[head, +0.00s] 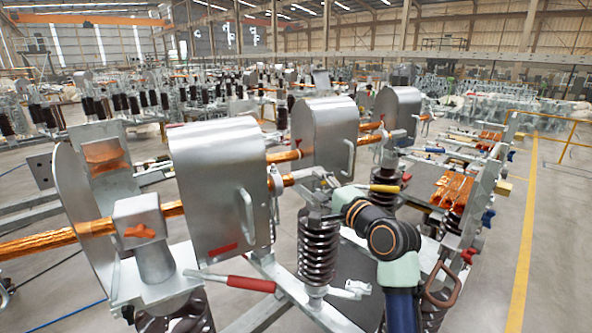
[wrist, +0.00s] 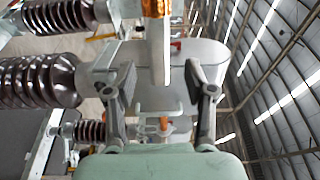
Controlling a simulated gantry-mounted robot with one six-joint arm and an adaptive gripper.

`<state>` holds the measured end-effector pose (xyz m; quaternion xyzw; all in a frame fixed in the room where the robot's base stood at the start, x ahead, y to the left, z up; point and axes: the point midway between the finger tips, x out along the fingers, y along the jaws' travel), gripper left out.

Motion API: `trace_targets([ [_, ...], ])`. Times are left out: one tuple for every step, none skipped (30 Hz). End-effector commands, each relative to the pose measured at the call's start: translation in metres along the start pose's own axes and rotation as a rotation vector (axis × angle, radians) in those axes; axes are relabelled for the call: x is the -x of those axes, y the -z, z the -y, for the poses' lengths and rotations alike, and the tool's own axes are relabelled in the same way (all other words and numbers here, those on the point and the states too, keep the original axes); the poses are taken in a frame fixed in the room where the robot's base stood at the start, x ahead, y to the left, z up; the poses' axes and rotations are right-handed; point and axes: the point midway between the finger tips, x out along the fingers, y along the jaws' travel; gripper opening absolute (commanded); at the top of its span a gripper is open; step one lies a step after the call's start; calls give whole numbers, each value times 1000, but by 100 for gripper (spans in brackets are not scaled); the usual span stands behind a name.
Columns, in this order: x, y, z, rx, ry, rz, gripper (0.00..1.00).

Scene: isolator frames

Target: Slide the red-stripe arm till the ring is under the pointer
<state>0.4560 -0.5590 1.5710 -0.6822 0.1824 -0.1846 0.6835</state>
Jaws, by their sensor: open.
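My gripper (wrist: 163,78) is open in the wrist view, one finger on each side of a grey upright plate (wrist: 166,45). I cannot tell whether either finger touches it. In the head view my gripper (head: 322,180) is partly hidden beside the arm joint, near grey metal fittings above a dark ribbed insulator (head: 317,250). A copper arm (head: 97,227) runs through the metal hoods. A red mark (head: 222,249) is low on the nearest hood (head: 212,165). I cannot make out the ring or pointer for certain.
More hoods (head: 323,130) stand behind the nearest one, with handles (head: 247,215) sticking out. A red-handled lever (head: 250,284) crosses low in front. Brown insulators (wrist: 40,80) crowd the wrist view's left. Copper parts (head: 452,190) lie at right. Open floor lies beyond the yellow line (head: 524,240).

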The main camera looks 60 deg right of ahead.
Motion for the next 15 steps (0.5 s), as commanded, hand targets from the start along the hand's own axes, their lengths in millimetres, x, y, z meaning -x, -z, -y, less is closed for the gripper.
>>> trace_targets([
  [-2,0,0,0,-1,1,54],
  [-4,0,1,0,-1,1,54],
  [-8,-1,1,-1,-1,2,54],
  [-13,-1,1,-1,-2,3,54],
  [-18,-2,2,-1,-3,3,54],
  [-26,-2,2,0,-3,3,54],
  [-32,-2,2,-1,-3,2,54],
  [-38,-1,2,-1,-4,3,54],
  [-46,-2,3,0,-2,3,54],
  [-51,-2,2,-1,-3,4,54],
  [-56,-2,2,0,-3,3,54],
  [-62,-2,1,0,-3,3,54],
  [-65,-1,1,0,-3,2,54],
  [-69,-1,1,2,-3,2,54],
  [-72,-1,1,1,-2,2,54],
])
